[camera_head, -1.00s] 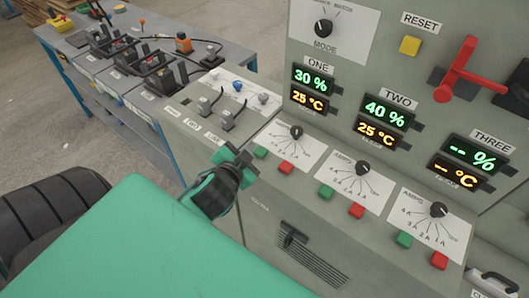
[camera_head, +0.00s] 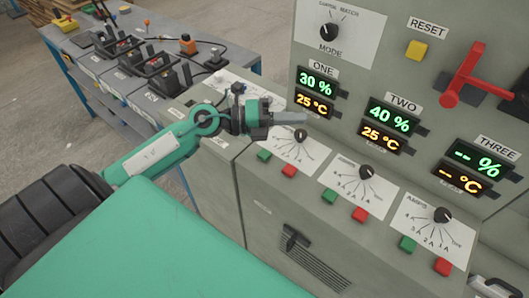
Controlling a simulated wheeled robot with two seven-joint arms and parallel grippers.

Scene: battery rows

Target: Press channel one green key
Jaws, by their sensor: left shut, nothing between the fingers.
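The channel one green key (camera_head: 264,155) is a small green button on the sloped panel, left of a red key (camera_head: 289,170) and below the channel one amps dial (camera_head: 300,135). The display marked ONE (camera_head: 318,83) reads 30 % and 25 °C. My left gripper (camera_head: 303,118) is shut and empty. In the picture it lies above the green key, pointing right across the top of the channel one dial plate, and appears raised off the panel. My right gripper is not in view.
Channel two has its own green key (camera_head: 329,196) and red key (camera_head: 359,214); channel three has a green key (camera_head: 407,244) and red key (camera_head: 443,267). A yellow reset button (camera_head: 417,50) and red lever (camera_head: 462,75) are on the upright panel. A bench (camera_head: 150,85) stands at left.

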